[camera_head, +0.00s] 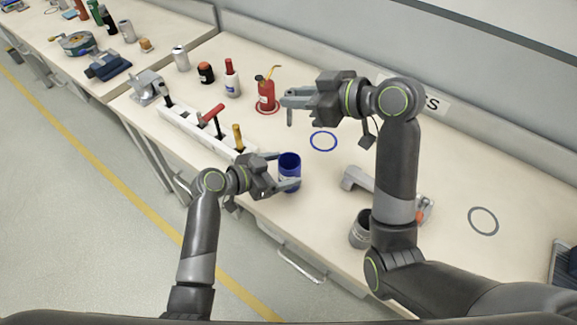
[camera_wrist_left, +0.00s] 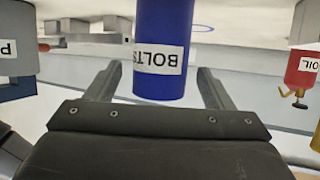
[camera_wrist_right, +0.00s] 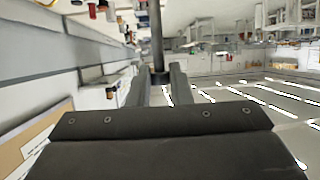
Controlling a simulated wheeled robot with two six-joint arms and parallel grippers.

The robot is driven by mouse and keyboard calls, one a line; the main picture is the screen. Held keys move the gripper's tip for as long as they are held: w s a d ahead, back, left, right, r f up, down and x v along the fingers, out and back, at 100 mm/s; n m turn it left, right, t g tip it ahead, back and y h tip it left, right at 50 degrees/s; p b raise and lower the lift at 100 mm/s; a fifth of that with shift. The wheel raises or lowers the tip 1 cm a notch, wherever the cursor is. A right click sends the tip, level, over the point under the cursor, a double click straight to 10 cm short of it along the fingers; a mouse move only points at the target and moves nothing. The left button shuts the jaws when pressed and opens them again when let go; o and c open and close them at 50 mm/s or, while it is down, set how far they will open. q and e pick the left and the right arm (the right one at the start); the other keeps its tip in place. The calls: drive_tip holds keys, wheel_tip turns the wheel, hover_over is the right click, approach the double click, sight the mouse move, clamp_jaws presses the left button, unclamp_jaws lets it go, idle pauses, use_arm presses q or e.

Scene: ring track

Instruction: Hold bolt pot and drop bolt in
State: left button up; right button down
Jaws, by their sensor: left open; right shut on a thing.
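The blue bolt pot (camera_head: 290,163) stands upright on the bench. It fills the middle of the left wrist view (camera_wrist_left: 160,40), where its BOLTS label appears upside down. My left gripper (camera_head: 286,173) is open, with one finger on each side of the pot and visible gaps between the fingers and its wall. My right gripper (camera_head: 288,98) is shut on the bolt (camera_head: 290,117), a thin dark rod hanging below its fingertips. The bolt also shows between the fingers in the right wrist view (camera_wrist_right: 157,35). The right gripper is above and behind the pot. The pot's inside is dark.
A blue ring mark (camera_head: 323,141) lies bare behind the pot. A white tool rack (camera_head: 190,129) is to the left, with a red oil can (camera_head: 266,95) behind. A grey tool (camera_head: 358,179) and a grey pot (camera_head: 360,229) are to the right.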

use_arm(q)
drive_tip(key=shift+x, duration=1.45)
drive_tip(key=c, duration=1.1)
drive_tip(key=shift+o, duration=0.2)
